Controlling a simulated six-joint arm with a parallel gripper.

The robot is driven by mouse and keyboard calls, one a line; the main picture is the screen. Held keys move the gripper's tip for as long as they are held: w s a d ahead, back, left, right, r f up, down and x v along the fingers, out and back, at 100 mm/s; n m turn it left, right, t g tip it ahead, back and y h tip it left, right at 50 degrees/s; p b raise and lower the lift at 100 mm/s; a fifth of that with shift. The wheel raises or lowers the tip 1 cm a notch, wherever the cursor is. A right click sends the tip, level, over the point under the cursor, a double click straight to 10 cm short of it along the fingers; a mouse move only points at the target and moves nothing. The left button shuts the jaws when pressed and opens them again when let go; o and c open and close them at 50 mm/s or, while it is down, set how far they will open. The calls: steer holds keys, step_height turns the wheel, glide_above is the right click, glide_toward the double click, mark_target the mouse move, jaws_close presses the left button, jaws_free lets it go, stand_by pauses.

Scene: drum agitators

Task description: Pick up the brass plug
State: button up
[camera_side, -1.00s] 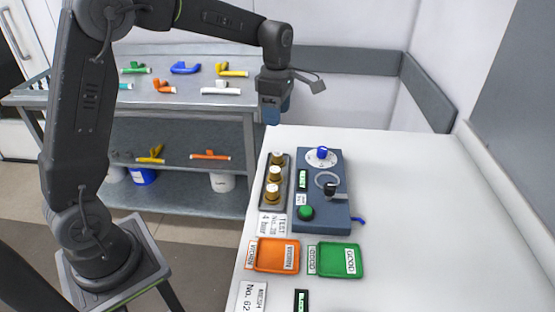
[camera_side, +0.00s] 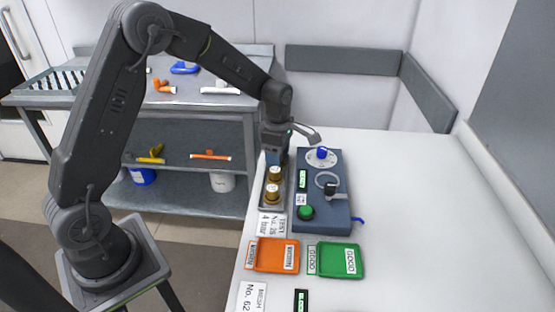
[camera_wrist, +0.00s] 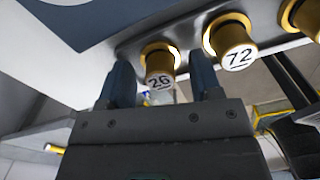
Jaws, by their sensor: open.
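Several brass plugs stand in a grey rack (camera_side: 266,207) on the bench. In the wrist view I see a brass plug marked 26 (camera_wrist: 159,58), one marked 72 (camera_wrist: 232,40), and another (camera_wrist: 309,18) cut off at the right edge. In the side view the two nearer plugs show, one in the middle (camera_side: 275,174) and one at the near end (camera_side: 272,192); the far one is hidden by my gripper (camera_side: 277,158). My gripper (camera_wrist: 163,75) is open, with its fingers apart on either side of the plug marked 26. I cannot tell whether either finger touches it.
A blue-grey test box (camera_side: 321,215) with a green button (camera_side: 306,212), a dial and a small lever stands right beside the rack. Nearer are an orange tray (camera_side: 276,268) and a green tray (camera_side: 336,272). The bench is clear on the right.

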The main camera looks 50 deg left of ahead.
steer(key=shift+f, duration=0.15)
jaws_close()
stand_by(0.4)
